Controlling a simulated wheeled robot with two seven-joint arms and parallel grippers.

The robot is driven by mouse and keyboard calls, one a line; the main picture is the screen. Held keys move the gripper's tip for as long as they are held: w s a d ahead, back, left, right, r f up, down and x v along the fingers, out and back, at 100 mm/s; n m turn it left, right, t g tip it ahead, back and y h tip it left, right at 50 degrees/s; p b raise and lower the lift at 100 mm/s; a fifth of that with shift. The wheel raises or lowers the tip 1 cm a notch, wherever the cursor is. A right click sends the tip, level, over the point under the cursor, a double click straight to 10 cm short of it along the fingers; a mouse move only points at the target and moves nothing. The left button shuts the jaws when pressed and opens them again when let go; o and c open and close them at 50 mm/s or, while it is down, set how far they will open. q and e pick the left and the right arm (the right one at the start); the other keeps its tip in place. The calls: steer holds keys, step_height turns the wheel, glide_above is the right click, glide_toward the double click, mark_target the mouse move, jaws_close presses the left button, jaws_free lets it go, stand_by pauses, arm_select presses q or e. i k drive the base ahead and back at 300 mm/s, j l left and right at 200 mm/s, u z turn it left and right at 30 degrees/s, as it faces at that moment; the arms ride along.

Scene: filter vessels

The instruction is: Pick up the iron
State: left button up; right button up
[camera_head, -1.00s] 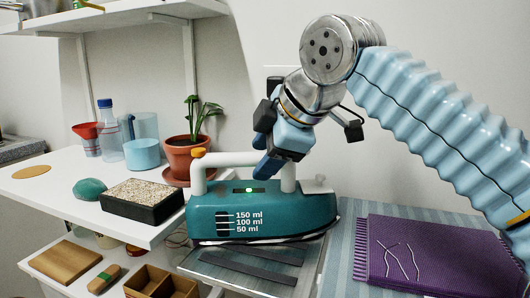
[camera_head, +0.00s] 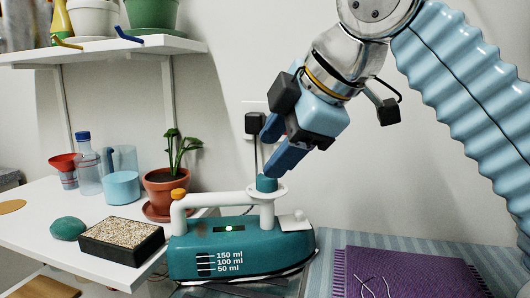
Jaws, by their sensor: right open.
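The iron (camera_head: 238,250) has a teal body with ml markings, a small green light and a white handle with an orange knob at its left end. It stands on the board beside the white shelf, low in the centre. A short teal piece sits at the handle's right end. My right gripper (camera_head: 271,150) is open and empty, just above that right end, its blue fingers angled down and left. I cannot tell whether the lower fingertip touches the teal piece. My left gripper is not in view.
A potted plant (camera_head: 168,185) stands behind the iron on the left. A black tray of grains (camera_head: 118,257) is left of the iron. A purple cloth (camera_head: 415,273) lies on the striped cover to the right. A dark plug and cord (camera_head: 256,124) are on the wall behind.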

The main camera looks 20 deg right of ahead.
mark_target(206, 251)
steer(key=k+j, duration=0.15)
steer(key=j, duration=0.15)
steer(key=k+j, duration=0.1)
steer(key=j, duration=0.25)
steer(key=k+j, duration=0.15)
steer(key=j, duration=0.15)
steer(key=k+j, duration=0.15)
steer(key=j, duration=0.15)
